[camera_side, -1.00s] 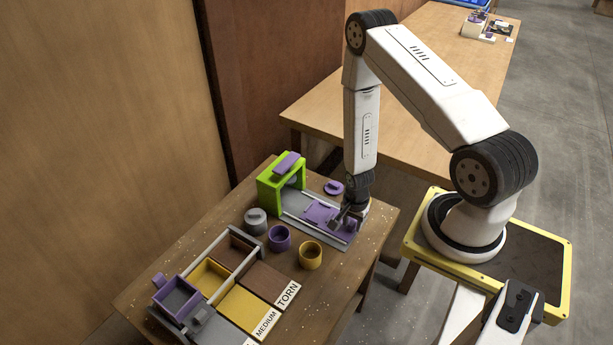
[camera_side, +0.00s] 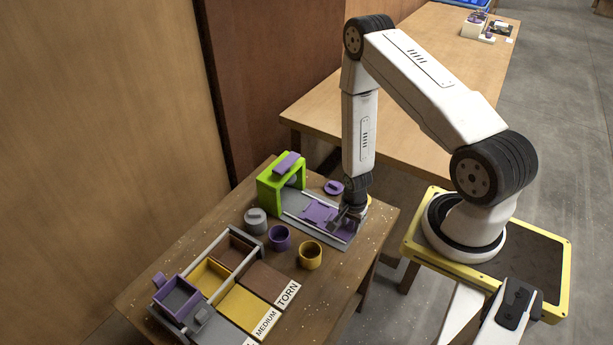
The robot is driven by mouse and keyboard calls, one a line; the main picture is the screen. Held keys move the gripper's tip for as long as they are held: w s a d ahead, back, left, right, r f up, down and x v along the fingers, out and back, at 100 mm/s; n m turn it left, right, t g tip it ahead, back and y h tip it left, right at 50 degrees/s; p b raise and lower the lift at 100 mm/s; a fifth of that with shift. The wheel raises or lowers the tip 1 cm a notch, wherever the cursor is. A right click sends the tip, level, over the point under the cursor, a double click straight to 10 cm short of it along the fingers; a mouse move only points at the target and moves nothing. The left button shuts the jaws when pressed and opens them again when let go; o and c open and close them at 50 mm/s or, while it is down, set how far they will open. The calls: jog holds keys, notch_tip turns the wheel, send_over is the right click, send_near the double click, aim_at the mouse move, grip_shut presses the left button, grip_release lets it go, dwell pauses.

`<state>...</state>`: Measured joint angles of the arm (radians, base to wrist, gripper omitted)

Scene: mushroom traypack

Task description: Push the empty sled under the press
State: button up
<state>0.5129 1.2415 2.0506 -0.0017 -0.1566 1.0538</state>
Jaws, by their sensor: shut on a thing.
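The purple sled (camera_side: 316,211) lies flat on the grey track in front of the green press (camera_side: 268,196), outside its arch. No load shows on the sled. My gripper (camera_side: 346,223) is low at the sled's right end, away from the press. It is shut on the sled's end. The exact grip is too small to see and partly hidden by the fingers.
A purple lid (camera_side: 334,187) lies behind the track. Grey (camera_side: 255,221), purple (camera_side: 279,238) and yellow (camera_side: 310,255) pots stand in front. A sorting tray with labelled sections (camera_side: 286,293) fills the table's front left.

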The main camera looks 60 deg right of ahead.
aim_at(319, 213)
jog(key=shift+w+d+f, duration=0.1)
jog(key=shift+w+f, duration=0.05)
jog(key=shift+w, duration=2.45)
jog(key=shift+w+f, duration=0.15)
jog(key=shift+w, duration=2.4)
jog(key=o, duration=0.8)
jog(key=shift+c, duration=0.2)
jog(key=shift+w+r, duration=0.1)
jog(key=shift+r, duration=0.05)
jog(key=shift+o, duration=0.8)
jog(key=shift+r, duration=2.15)
jog(key=shift+r, duration=0.15)
